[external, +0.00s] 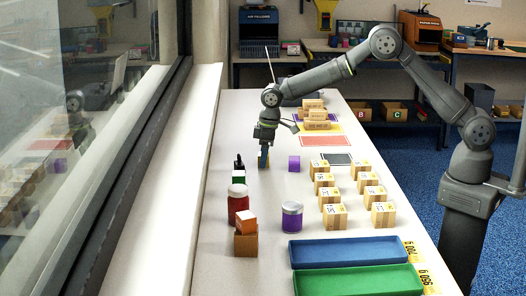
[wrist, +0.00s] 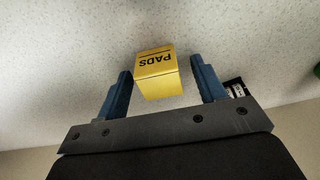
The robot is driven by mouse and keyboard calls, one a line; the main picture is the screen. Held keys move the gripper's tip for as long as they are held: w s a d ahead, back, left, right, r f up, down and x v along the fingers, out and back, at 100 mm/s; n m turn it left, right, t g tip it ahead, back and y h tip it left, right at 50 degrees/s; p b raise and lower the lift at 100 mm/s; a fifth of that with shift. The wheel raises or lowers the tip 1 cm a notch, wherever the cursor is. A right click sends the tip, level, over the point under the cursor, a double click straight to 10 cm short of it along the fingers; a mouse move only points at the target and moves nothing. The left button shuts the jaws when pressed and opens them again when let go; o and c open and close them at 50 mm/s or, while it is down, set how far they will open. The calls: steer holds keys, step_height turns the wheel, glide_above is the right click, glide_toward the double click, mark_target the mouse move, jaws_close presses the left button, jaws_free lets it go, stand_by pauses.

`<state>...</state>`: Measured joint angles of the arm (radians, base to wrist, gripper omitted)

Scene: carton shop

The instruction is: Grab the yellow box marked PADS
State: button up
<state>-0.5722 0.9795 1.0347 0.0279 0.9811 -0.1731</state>
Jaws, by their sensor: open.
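The yellow box marked PADS (wrist: 157,75) stands on the white table between the two blue fingers of my gripper (wrist: 158,88) in the wrist view. A small gap shows on each side of the box, so the fingers are open around it and not clamped on it. In the external view my gripper (external: 263,160) is low over the left part of the table, and the yellow box is mostly hidden behind the fingers there.
Blue (external: 345,251) and green (external: 357,281) trays lie in front. The window ledge (external: 190,150) borders the left.

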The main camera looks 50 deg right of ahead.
steer(key=c, duration=1)
steer(key=shift+c, duration=0.2)
